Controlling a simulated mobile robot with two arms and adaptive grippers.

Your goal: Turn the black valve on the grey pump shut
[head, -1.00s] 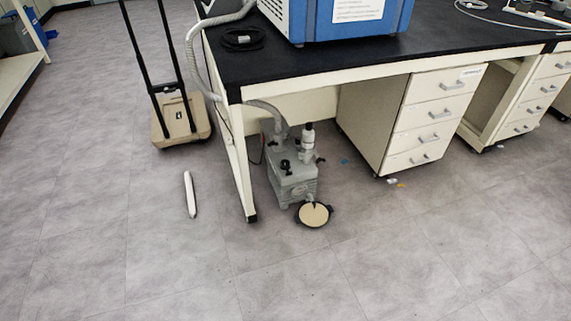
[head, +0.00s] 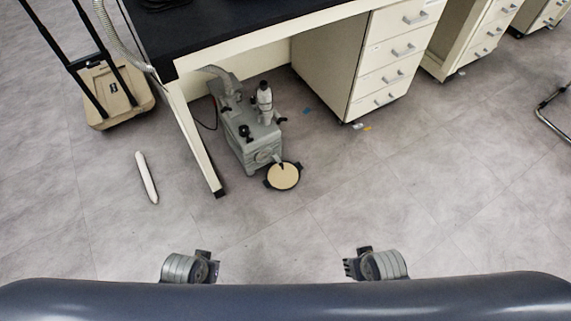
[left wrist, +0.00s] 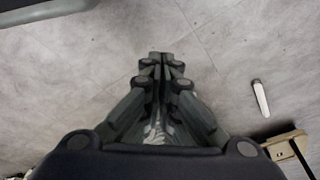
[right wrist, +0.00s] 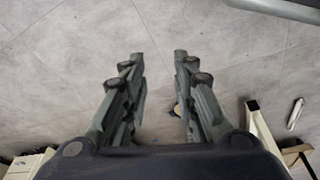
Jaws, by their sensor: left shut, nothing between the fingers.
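The grey pump (head: 250,142) stands on the floor under the bench, behind its front leg. Black knobs show on it: one on top (head: 244,131) and one at its right side (head: 281,120); I cannot tell which is the valve or how it is turned. A round beige disc with a dark rim (head: 283,176) is at its front. My left gripper (left wrist: 159,56) is shut and empty above bare floor. My right gripper (right wrist: 157,55) is open and empty. In the head view both grippers are low in the picture, well apart from the pump.
The black-topped bench (head: 235,30) overhangs the pump, with its leg (head: 196,140) at the pump's left. Drawers (head: 385,75) stand to the right. A beige cart (head: 115,95) and a white stick-like object (head: 147,177) are at the left. The floor in front is clear.

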